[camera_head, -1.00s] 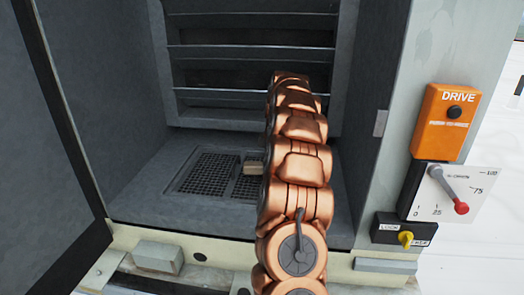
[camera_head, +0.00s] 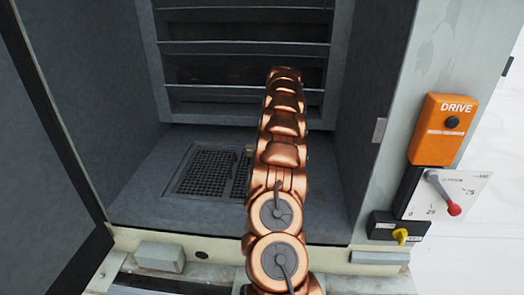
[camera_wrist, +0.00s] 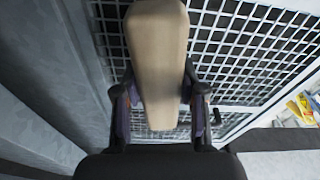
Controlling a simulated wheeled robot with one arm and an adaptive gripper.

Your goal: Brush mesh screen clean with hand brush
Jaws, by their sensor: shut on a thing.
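The mesh screen (camera_head: 205,174) is a dark square grid set in the floor of the grey cabinet, and my arm hides its right part in the head view. It also shows in the wrist view as a pale grid (camera_wrist: 220,60) over dark openings. My gripper (camera_wrist: 158,95) is shut on the hand brush (camera_wrist: 157,45), whose tan, rounded body lies between the two fingers, over the mesh. Its bristles are hidden, so I cannot tell whether they touch the mesh. In the head view my arm hides the gripper, and only a small tan bit of the brush (camera_head: 249,151) shows.
Louvre slats (camera_head: 245,48) cross the cabinet's back wall. An open dark door (camera_head: 45,150) stands at the left. An orange DRIVE box (camera_head: 443,130), a lever panel (camera_head: 450,193) and a yellow-knobbed switch (camera_head: 400,230) are on the right outer face. Colourful items (camera_wrist: 302,107) show at the wrist view's right edge.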

